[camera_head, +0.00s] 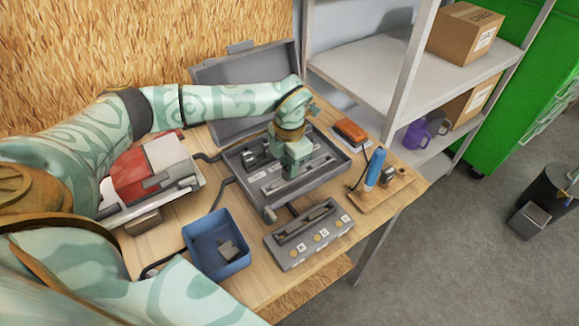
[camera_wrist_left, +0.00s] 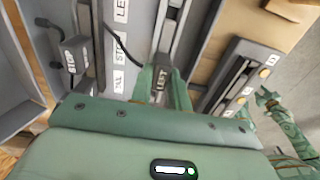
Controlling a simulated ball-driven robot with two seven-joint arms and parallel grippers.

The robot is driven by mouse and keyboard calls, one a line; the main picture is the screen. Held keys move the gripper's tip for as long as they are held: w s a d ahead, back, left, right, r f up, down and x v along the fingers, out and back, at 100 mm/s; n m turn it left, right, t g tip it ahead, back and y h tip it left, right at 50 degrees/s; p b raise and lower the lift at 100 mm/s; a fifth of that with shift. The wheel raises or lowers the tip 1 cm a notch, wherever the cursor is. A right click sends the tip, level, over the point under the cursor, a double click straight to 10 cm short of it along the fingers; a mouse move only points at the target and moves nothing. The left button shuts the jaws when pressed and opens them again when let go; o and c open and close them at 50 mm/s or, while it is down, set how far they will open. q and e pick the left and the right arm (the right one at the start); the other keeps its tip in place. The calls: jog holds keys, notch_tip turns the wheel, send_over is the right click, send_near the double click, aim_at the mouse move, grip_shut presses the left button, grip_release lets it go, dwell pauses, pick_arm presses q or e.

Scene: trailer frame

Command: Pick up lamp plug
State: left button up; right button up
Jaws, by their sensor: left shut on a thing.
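My left gripper (camera_head: 292,176) points down into the open grey case (camera_head: 343,172). In the left wrist view its fingers (camera_wrist_left: 163,92) are shut on a small dark plug (camera_wrist_left: 161,78) with a pale label, partly unreadable. The held plug is over the case's slots; I cannot tell whether it is clear of them. The head view hides it behind the gripper. Another dark labelled plug-like piece (camera_wrist_left: 74,53) with a cable lies in the case. A patterned mint part of mine, possibly the right gripper (camera_wrist_left: 268,98), shows small at the wrist view's right edge.
A grey panel (camera_head: 290,262) with a long slot and round yellow spots lies in front of the case. A blue bin (camera_head: 193,252) holds a grey piece. A red-and-white lamp-like unit (camera_head: 165,153) is left, a wooden stand (camera_head: 372,200) with a blue-handled tool right. Shelves (camera_head: 370,75) stand behind.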

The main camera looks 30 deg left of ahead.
pick_arm(q)
jog(key=shift+r, duration=0.4)
notch_tip(320, 180, up, 3)
jog(key=shift+d+f+p, duration=0.1)
jog(key=shift+p, duration=0.2)
jog(key=s+d+r+p, duration=0.1)
jog(key=s+d+r, duration=0.7)
jog(key=d, duration=0.3)
jog(key=shift+r, duration=0.65)
jog(key=w+a+f+b, duration=0.1)
jog(key=w+a+f, duration=0.1)
jog(key=w+a, duration=0.6)
jog(key=w+a+f+b, duration=0.2)
jog(key=w+a+f, duration=0.1)
jog(key=w+a, duration=0.6)
jog(key=shift+w+a+b, duration=0.3)
jog(key=shift+a, duration=0.3)
jog(key=shift+f, duration=0.1)
